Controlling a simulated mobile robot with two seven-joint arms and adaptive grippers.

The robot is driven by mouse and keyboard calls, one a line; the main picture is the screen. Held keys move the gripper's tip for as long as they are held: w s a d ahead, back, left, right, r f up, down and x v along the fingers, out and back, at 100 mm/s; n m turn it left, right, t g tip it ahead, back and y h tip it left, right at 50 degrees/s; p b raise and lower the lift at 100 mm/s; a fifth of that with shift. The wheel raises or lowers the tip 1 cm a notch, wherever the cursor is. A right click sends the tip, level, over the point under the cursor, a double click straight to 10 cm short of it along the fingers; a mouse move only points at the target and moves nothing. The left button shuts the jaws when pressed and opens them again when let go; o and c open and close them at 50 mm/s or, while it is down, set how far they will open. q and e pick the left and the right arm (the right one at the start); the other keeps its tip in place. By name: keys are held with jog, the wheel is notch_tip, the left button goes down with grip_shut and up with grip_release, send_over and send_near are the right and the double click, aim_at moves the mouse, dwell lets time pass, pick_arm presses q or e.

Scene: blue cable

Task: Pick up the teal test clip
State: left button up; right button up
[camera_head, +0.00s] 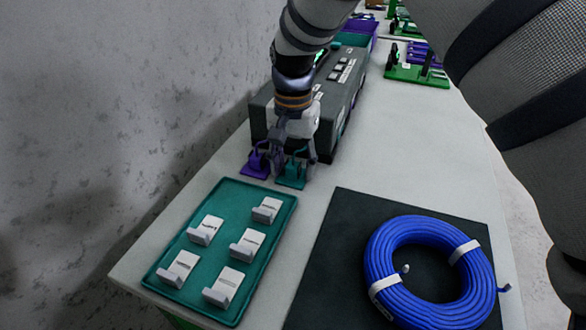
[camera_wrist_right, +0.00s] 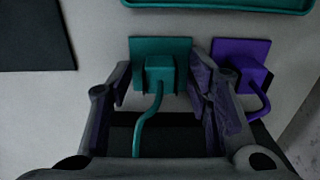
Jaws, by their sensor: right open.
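The teal test clip (camera_head: 291,177) stands on the table just in front of a dark grey box, with a flat square base and a raised block. My right gripper (camera_head: 292,160) is over it, pointing down. In the right wrist view the clip's block (camera_wrist_right: 160,69) is between the two open fingers (camera_wrist_right: 163,84), with a visible space on each side. A teal lead runs from the block back toward the gripper's palm. A purple clip (camera_head: 256,164) stands just left of the teal one; in the wrist view it (camera_wrist_right: 243,64) is close beside one finger. My left gripper is not seen.
The dark grey box (camera_head: 345,85) is close behind the clips. A teal tray (camera_head: 222,250) with several white tags is in front. A blue cable coil (camera_head: 430,268) lies on a black mat (camera_head: 325,255). A green board (camera_head: 415,76) is at the back right.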

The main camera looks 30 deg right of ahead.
jog(key=c, duration=0.9)
jog(key=shift+o, duration=0.2)
jog(key=shift+r, duration=0.15)
